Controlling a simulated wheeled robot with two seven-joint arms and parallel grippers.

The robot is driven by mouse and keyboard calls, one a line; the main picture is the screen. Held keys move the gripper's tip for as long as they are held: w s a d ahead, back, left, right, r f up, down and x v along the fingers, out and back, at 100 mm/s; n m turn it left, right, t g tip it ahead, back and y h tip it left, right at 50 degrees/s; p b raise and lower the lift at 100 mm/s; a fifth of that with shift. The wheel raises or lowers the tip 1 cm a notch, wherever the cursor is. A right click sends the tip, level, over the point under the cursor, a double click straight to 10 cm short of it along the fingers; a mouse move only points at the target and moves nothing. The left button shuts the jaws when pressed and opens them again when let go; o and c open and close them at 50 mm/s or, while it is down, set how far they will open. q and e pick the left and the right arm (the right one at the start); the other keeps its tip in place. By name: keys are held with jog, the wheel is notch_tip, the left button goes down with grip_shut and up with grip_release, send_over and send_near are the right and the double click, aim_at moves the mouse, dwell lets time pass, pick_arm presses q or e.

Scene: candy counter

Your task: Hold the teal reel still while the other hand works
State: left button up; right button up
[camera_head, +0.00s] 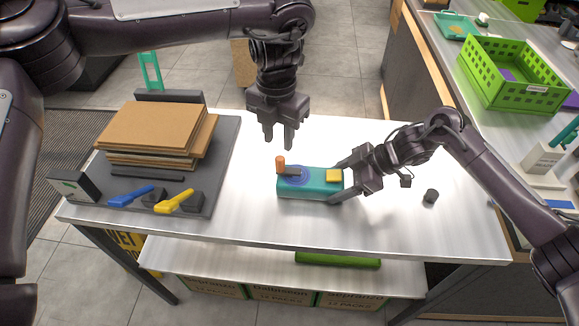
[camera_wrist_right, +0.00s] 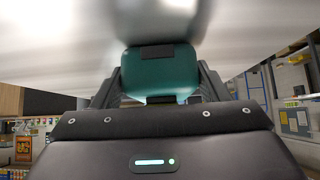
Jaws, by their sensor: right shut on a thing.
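The teal reel (camera_head: 312,187) is a box-like block lying on the white table, with a blue round part, an orange knob on a dark crank at its left end and a yellow patch at its right end. My right gripper (camera_head: 338,182) is shut on the reel's right end, one finger on each side. In the right wrist view the teal body (camera_wrist_right: 160,72) sits between both fingers. My left gripper (camera_head: 279,138) hangs above and behind the reel's crank end, fingers pointing down and apart, with nothing between them.
A dark grey board (camera_head: 226,165) at the left carries stacked brown sheets (camera_head: 150,128), a blue-handled tool (camera_head: 130,197) and a yellow-handled tool (camera_head: 175,201). A small dark cylinder (camera_head: 431,196) stands right of my right gripper. A green crate (camera_head: 507,88) is on the right counter. The table's front middle is clear.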

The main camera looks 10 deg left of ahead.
aim_at(280, 158)
pick_arm(q)
jog(key=shift+f, duration=3)
jog(key=c, duration=0.4)
jog(key=shift+w+d, duration=0.2)
jog(key=shift+w, duration=0.6)
jog(key=shift+w+d, duration=0.3)
jog(key=shift+w, duration=0.15)
jog(key=shift+d, duration=0.15)
